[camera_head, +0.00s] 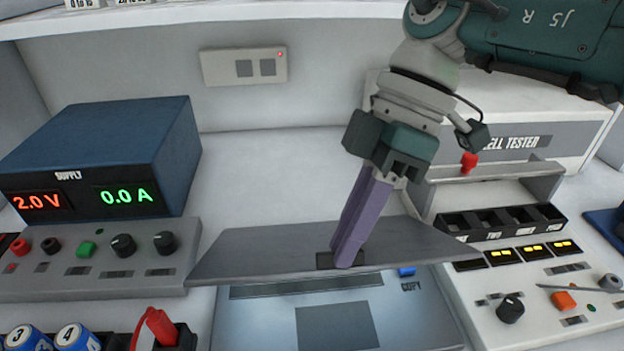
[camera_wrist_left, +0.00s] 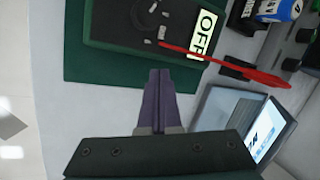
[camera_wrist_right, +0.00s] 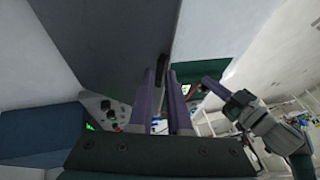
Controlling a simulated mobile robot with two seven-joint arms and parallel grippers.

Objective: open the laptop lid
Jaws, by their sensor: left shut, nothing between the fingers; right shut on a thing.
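The laptop stands on the bench, with its grey base (camera_head: 285,318) low in the head view and its lid (camera_head: 260,250) raised at a steep angle, seen nearly edge-on from above. My right gripper (camera_head: 347,258) is shut on the dark tab (camera_head: 325,261) at the lid's edge. In the right wrist view the lid's grey back (camera_wrist_right: 110,40) fills the upper left beside the fingers. The left wrist view shows the lit laptop screen (camera_wrist_left: 268,132) and the base. My left gripper (camera_wrist_left: 159,75) is shut and empty, apart from the laptop, and outside the head view.
A blue supply unit (camera_head: 100,150) stands left, with a knob panel (camera_head: 100,262) before it. A cell tester (camera_head: 510,140) with knobs and slots is at right. Batteries (camera_head: 75,338) and a red lead (camera_head: 158,325) lie at front left.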

